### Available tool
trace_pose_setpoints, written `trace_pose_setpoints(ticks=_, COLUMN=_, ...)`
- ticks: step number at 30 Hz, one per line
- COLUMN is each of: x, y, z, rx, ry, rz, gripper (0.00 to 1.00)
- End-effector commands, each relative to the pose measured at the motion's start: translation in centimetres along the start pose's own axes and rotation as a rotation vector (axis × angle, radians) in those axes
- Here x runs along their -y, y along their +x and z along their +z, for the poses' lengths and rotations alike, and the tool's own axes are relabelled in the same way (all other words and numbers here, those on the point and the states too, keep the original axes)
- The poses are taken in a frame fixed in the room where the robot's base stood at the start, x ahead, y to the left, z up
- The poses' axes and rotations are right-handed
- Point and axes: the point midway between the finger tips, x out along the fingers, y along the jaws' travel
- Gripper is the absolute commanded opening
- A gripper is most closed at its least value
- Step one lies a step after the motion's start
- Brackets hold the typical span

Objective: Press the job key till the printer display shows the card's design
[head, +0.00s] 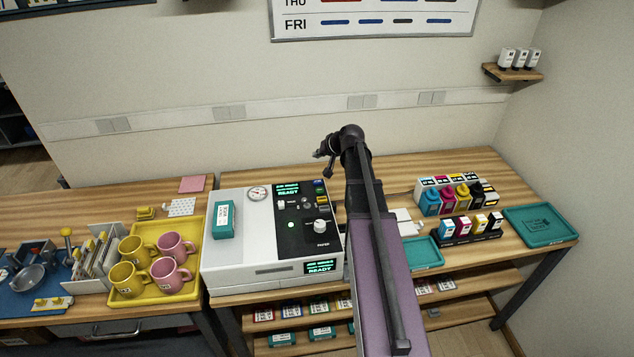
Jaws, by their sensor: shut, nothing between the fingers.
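The printer (237,248) is a white machine with a black control panel (293,231) on its top right. The upper display (288,189) has green text that seems to end in "READY", and a front display (320,267) also reads "READY". The design text is too small to read. The panel has a knob (320,226), small coloured keys (321,191) and a lit green light. I cannot tell which key is the job key. No design card can be made out for sure. My gripper (321,153) is shut and empty, above and behind the panel's right side, touching nothing.
A yellow tray (206,222) with yellow and pink mugs stands left of the printer. A teal box (224,220) lies on the printer's lid. Ink bottles (462,194), cartridges (472,226) and teal trays (541,226) stand at the right. My arm crosses the table beside the printer.

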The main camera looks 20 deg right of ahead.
Motion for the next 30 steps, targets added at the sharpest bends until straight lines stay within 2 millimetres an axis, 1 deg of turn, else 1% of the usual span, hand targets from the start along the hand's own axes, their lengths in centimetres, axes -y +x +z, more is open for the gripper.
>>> trace_pose_setpoints(ticks=11, x=-0.5, y=0.7, z=0.5, rx=0.001, ry=0.000, rz=0.001, gripper=0.00)
trace_pose_setpoints(ticks=30, x=-3.2, y=4.2, z=3.1, rx=0.001, ry=0.001, rz=0.002, gripper=0.00)
